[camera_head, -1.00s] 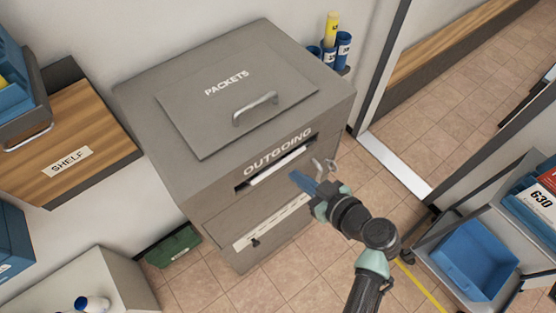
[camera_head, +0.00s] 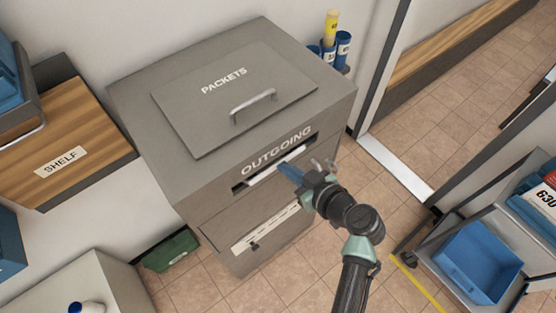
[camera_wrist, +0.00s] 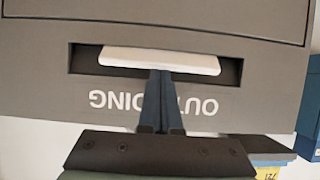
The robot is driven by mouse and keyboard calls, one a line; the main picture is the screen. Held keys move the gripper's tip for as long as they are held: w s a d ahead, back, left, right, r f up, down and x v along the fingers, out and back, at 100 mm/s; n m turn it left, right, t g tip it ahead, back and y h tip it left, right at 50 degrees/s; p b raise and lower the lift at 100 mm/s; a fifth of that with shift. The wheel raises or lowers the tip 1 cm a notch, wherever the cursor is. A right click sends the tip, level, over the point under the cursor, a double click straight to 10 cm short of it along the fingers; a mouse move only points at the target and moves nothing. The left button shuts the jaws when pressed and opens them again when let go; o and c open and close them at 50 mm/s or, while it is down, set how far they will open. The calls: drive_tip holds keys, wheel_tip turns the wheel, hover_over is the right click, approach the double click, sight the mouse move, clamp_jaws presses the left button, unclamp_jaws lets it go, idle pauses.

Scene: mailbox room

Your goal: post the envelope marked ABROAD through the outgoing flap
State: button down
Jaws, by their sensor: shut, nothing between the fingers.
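The grey cabinet has a slot (camera_head: 239,187) lettered OUTGOING on its front. A white envelope (camera_head: 264,177) lies in this slot with its near edge showing. It also shows as a white strip across the slot in the wrist view (camera_wrist: 130,60). No marking on it can be read, and its far part is hidden inside. My gripper (camera_head: 284,169) is shut and empty, its blue fingers pointing at the slot. In the wrist view the fingertips (camera_wrist: 160,74) meet the middle of the envelope's near edge; whether they touch is hard to tell.
A PACKETS lid (camera_head: 205,110) with a handle tops the cabinet. A wooden shelf (camera_head: 95,140) is at the left, and a trolley with a blue tray (camera_head: 478,262) at the right. Blue and yellow tubes (camera_head: 330,45) stand behind the cabinet. Floor is clear between cabinet and trolley.

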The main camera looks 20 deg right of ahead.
drive_tip(key=shift+w+a+f+b, duration=0.25)
drive_tip(key=shift+w+f+b, duration=0.65)
drive_tip(key=shift+b, duration=0.25)
drive_tip(key=shift+s, duration=0.1)
drive_tip(key=shift+b+x, duration=0.65)
drive_tip(key=shift+x, duration=0.25)
drive_tip(key=s+d, duration=0.4)
drive_tip(key=s, duration=0.7)
drive_tip(key=shift+s+r, duration=0.15)
drive_tip(key=shift+r, duration=0.05)
